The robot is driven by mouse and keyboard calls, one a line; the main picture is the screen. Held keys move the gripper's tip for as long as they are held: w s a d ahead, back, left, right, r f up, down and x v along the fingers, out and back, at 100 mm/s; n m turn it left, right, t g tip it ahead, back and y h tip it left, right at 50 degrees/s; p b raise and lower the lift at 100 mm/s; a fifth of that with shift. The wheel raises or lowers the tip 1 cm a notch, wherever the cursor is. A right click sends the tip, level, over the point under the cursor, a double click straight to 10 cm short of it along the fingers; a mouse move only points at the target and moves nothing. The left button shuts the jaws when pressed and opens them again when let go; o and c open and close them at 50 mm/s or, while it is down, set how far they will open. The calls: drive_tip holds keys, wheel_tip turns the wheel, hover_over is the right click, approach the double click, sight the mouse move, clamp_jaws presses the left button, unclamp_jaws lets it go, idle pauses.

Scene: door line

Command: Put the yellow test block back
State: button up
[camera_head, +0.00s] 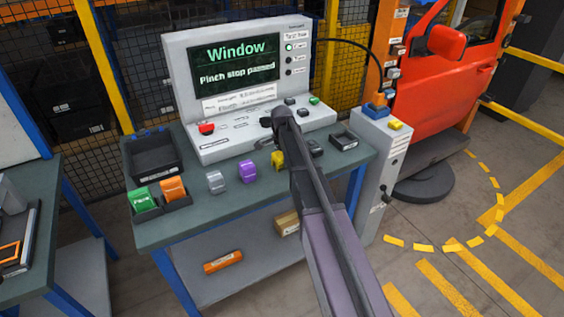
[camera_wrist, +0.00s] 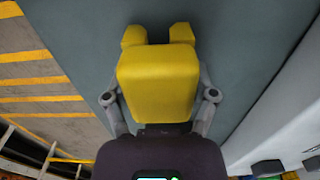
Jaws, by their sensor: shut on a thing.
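A yellow test block (camera_wrist: 158,82) fills the middle of the wrist view, with two short prongs at its far end. My gripper (camera_wrist: 160,97) is shut on it, with a finger on either side. In the head view the yellow block (camera_head: 277,160) shows just left of my arm, over the workbench (camera_head: 235,205), partly hidden by the arm. My gripper is mostly hidden there. I cannot tell whether the block touches the bench top.
A silver block (camera_head: 215,182) and a purple block (camera_head: 247,171) stand left of my arm. A dark block (camera_head: 315,148) and an empty black tray (camera_head: 343,140) are right. Behind stands a console (camera_head: 240,80) reading "Window, Pinch stop passed". An empty black bin (camera_head: 152,154) is back left.

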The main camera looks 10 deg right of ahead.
drive_tip(key=shift+f, duration=0.15)
drive_tip(key=o, duration=1.2)
drive_tip(key=shift+r, duration=0.25)
wheel_tip(320, 180, up, 12)
drive_tip(key=p, duration=1.2)
drive_tip(key=shift+s, duration=0.1)
drive_tip(key=s+n, duration=0.4)
drive_tip(key=s, duration=0.5)
drive_tip(key=s+n, duration=0.5)
drive_tip(key=s, duration=0.5)
drive_tip(key=s+n, duration=0.5)
drive_tip(key=s, duration=0.5)
drive_tip(key=shift+d, duration=0.1)
